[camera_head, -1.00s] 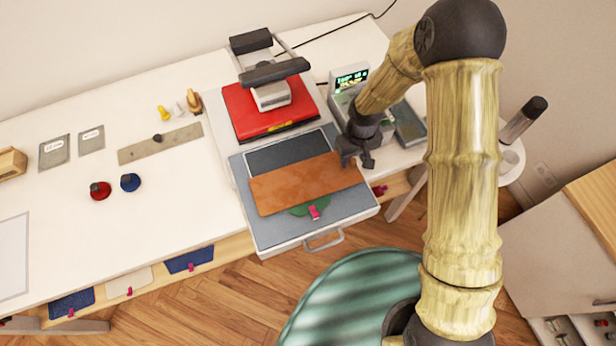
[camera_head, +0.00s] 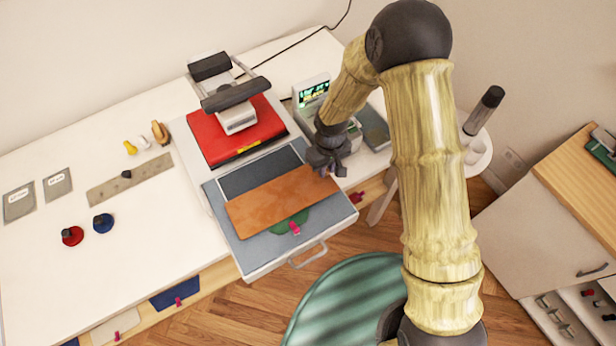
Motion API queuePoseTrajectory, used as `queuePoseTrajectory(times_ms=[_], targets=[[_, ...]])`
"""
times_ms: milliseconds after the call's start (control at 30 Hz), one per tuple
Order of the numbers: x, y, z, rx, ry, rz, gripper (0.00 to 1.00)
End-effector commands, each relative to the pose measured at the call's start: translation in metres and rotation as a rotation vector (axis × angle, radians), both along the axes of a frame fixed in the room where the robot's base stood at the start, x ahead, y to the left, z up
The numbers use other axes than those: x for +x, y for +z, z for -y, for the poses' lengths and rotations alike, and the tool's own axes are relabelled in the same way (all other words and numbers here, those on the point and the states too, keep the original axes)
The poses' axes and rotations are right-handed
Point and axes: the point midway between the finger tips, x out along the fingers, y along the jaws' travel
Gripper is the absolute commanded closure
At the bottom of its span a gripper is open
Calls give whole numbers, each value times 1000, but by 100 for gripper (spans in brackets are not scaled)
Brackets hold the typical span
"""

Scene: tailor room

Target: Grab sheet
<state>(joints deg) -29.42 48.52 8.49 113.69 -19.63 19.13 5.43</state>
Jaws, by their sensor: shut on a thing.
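An orange-brown sheet (camera_head: 275,203) lies across the grey lower plate of the heat press (camera_head: 297,262), covering part of a dark panel and a green piece (camera_head: 290,222). My gripper (camera_head: 328,168) is at the sheet's upper right end and is shut on that edge. The sheet looks flat and close to the plate; I cannot tell whether it is lifted. The fingertips are small and partly hidden by the gripper body.
The red press head (camera_head: 235,132) stands behind the sheet. A machine with a green display (camera_head: 313,92) is close behind my gripper. A green round stool (camera_head: 345,297) stands in front.

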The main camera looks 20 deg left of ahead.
Motion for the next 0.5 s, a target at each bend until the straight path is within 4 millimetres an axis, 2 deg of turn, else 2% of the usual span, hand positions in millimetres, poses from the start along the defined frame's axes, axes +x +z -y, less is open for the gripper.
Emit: queuePoseTrajectory(times_ms=[267,500], targets=[[1,25,0,2,-1,3,100],[1,67,0,3,-2,4,100]])
